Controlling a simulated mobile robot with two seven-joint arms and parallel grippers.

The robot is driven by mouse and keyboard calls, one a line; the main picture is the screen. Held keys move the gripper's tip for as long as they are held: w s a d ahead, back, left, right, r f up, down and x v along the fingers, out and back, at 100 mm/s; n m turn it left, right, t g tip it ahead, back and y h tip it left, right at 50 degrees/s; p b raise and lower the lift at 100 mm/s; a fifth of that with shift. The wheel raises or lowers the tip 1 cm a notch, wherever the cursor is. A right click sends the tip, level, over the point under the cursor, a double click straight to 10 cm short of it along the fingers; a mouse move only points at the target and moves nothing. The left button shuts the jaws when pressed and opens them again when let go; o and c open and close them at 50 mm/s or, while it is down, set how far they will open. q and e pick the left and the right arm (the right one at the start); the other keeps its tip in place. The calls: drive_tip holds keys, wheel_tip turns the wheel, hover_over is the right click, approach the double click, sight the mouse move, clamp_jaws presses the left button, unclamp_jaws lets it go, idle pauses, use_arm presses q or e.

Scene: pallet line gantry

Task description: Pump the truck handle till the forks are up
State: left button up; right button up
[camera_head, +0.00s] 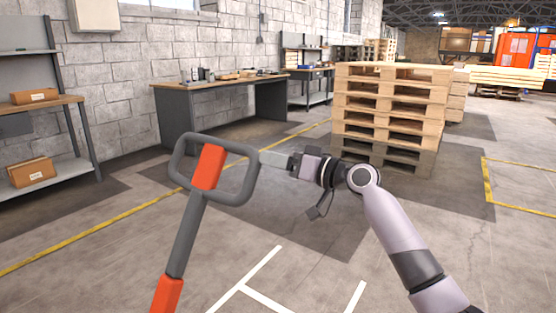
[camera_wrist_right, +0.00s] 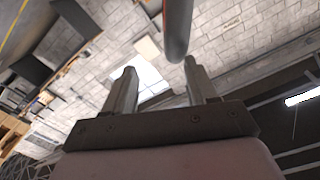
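The truck handle is a dark grey loop (camera_head: 241,186) with an orange-red middle piece (camera_head: 208,167), on a grey and orange shaft (camera_head: 186,235) leaning slightly right. My right gripper (camera_head: 268,157) comes from the right, its fingers at the loop's right side. In the right wrist view the two fingers (camera_wrist_right: 158,65) stand apart with nothing clamped between them. A grey bar of the handle (camera_wrist_right: 178,25) shows close to the right-hand fingertip; I cannot tell whether they touch. The truck's forks and body are out of view. My left gripper is out of view.
A stack of wooden pallets (camera_head: 391,114) stands behind my right arm. A workbench (camera_head: 228,85) and a shelf with boxes (camera_head: 40,100) stand by the block wall. Yellow (camera_head: 88,232) and white floor lines (camera_head: 262,266) mark open concrete around the handle.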

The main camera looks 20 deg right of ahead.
drive_tip(key=shift+d, duration=0.1)
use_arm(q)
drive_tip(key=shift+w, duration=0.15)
use_arm(e)
drive_tip(key=v, duration=0.8)
idle(0.4)
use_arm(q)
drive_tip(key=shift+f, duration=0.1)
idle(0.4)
